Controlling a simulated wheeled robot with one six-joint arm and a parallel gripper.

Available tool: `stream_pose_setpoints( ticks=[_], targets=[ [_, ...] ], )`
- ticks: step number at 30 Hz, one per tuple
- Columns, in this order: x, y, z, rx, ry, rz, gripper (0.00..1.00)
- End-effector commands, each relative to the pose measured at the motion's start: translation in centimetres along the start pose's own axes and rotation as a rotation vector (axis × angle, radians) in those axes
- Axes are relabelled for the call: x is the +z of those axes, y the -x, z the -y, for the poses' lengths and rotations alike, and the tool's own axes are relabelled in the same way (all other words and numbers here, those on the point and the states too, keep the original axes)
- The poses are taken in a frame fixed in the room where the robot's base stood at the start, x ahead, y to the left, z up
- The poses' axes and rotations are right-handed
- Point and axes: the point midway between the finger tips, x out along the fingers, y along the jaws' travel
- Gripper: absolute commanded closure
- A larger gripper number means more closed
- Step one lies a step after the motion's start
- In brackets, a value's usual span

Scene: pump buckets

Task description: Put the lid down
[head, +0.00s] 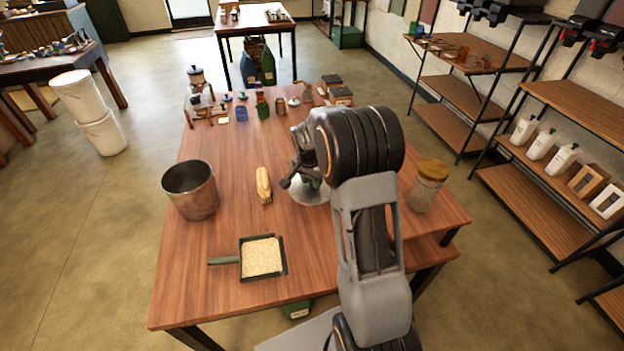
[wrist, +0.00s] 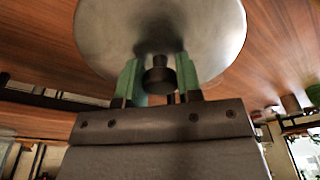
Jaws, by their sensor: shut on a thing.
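The lid is a round silvery metal disc with a dark knob. In the wrist view the lid (wrist: 205,35) fills the top of the picture, with its knob between the green fingertips of my gripper (wrist: 158,78). My gripper is shut on the knob. In the head view the lid (head: 315,194) shows as a pale disc at the middle of the table, partly hidden by my gripper and arm. I cannot tell whether it touches the tabletop. An open metal bucket (head: 191,192) stands upright on the table to the left, apart from the lid.
A yellowish oblong object (head: 263,185) lies between bucket and lid. A dark green pan (head: 240,263) of grain is at the front. A jar (head: 425,190) with a yellowish cap stands right. Small items crowd the back edge.

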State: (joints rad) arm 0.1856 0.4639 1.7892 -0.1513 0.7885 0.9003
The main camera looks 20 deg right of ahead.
Motion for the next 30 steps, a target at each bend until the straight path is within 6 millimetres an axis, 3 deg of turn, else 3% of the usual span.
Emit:
stream_pose_setpoints(
  ticks=[21,22,30],
  targets=[
    [0.2,-1.1,0.0,0.0,-0.001,0.0,0.92],
    [0.2,-1.2,0.0,0.0,-0.001,0.0,0.66],
    [0.2,-1.1,0.0,0.0,-0.001,0.0,0.42]
  ],
)
